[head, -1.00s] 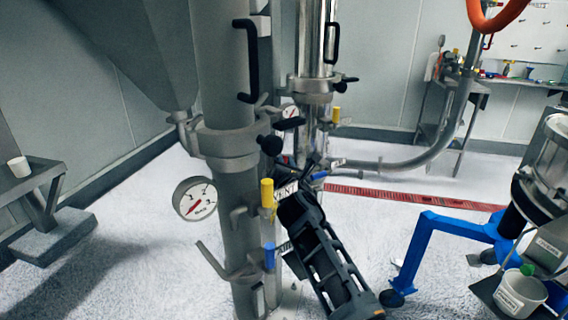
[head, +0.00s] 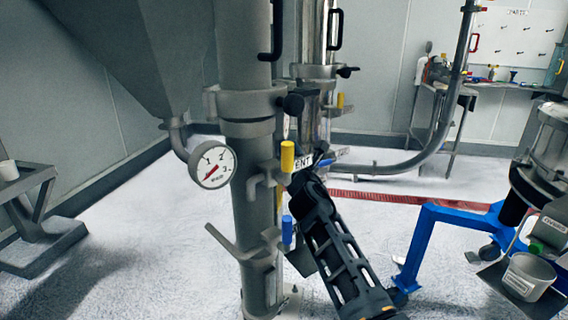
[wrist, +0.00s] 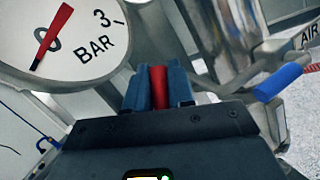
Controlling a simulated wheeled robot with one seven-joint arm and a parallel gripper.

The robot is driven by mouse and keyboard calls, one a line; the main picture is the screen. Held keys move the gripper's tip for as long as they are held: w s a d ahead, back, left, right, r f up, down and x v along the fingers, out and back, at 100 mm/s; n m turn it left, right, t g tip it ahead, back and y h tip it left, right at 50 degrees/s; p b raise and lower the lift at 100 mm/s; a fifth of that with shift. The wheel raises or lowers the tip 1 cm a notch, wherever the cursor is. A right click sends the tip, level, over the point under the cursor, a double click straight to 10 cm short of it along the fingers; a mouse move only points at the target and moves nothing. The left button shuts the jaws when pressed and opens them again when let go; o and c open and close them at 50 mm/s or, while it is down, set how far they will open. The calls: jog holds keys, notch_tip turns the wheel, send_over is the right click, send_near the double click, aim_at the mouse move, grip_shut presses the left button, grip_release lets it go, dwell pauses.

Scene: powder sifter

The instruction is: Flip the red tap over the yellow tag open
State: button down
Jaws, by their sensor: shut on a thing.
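In the wrist view the red tap handle (wrist: 158,86) stands between the two blue-grey fingers of my gripper (wrist: 158,92), which are shut on it. Only a short strip of red shows; the valve behind it is hidden. In the head view my gripper (head: 321,161) is at the pipework behind and to the right of the near column, by a white label reading "ENT" (head: 302,162). The red tap is hidden there. I cannot make out a yellow tag in either view.
A pressure gauge (head: 212,165) sits left of the near column; a gauge face (wrist: 62,40) fills the wrist view's upper left. A yellow handle (head: 287,156) and blue handle (head: 287,230) stick out beside my arm. A blue frame (head: 438,226) stands to the right.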

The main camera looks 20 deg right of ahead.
jog(key=shift+s+a+f+n+t+b, duration=0.2)
jog(key=shift+t+b, duration=0.5)
jog(key=shift+b, duration=2.1)
jog(key=shift+s+r+n+t+b, duration=0.1)
jog(key=shift+r+n+t+b, duration=0.2)
jog(key=shift+b, duration=0.85)
jog(key=shift+r, duration=0.15)
jog(key=c, duration=1.3)
grip_release()
jog(key=shift+c, duration=0.2)
jog(key=p, duration=0.3)
jog(key=shift+r+p, duration=0.25)
jog(key=shift+p, duration=0.1)
